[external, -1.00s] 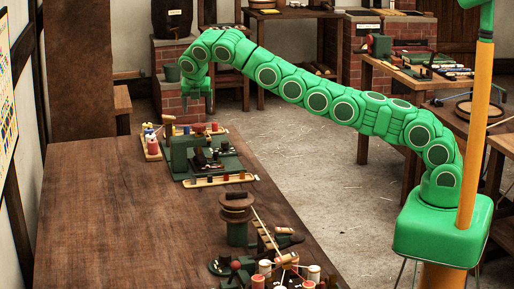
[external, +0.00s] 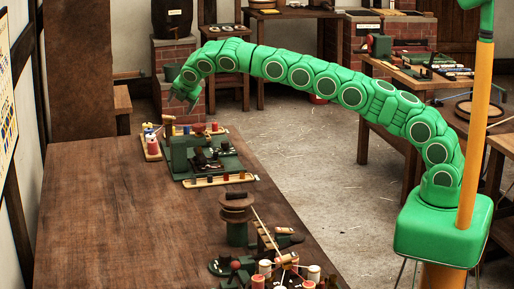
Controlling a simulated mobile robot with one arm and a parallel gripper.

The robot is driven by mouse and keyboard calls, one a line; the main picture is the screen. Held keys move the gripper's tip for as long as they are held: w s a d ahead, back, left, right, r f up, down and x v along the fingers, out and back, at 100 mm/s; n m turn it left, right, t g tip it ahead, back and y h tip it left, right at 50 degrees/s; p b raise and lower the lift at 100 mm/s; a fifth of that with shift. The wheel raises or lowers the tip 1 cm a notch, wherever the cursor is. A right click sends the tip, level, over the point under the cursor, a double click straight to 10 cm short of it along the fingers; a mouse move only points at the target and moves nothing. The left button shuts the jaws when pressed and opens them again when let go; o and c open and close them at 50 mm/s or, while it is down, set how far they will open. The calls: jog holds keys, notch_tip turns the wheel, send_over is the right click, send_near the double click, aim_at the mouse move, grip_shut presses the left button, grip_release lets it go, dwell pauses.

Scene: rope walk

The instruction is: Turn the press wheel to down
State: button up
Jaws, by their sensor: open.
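A green machine (external: 180,152) stands on a green base at the far right of the long wooden table. Nearer, a green post carries a brown round wheel-like top (external: 237,200) with a dark grip on it. I cannot tell for certain which of these bears the press wheel, nor how the wheel is set. My gripper (external: 182,99) is open and empty. In the picture it shows above the far end of the table, over the green machine, tilted down and to the left, and touches nothing that I can see.
The long table (external: 110,210) is bare on its left side. A tray (external: 152,148) with spools stands beside the green machine. Another green device with several spools (external: 285,262) is at the near end. Brick pillars and a side bench (external: 420,75) stand behind.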

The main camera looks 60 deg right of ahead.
jog(key=w+d+f+m+t+y, duration=0.2)
jog(key=w+d+m+t+y, duration=0.1)
jog(key=m+t, duration=0.25)
jog(key=s+d+f+m+t+y, duration=0.2)
jog(key=s+d+m+t+y, duration=0.4)
jog(key=s, duration=0.6)
jog(key=m+g+y, duration=0.3)
send_near(199, 125)
jog(key=w, duration=0.2)
jog(key=shift+n+t, duration=0.25)
jog(key=shift+s+a+f+x, duration=0.1)
jog(key=shift+x, duration=1.25)
jog(key=shift+s+a+f+x, duration=0.1)
jog(key=shift+a+x, duration=0.05)
jog(key=shift+x, duration=1.25)
jog(key=shift+a+f+x, duration=0.1)
jog(key=shift+x, duration=1.25)
jog(key=c, duration=1)
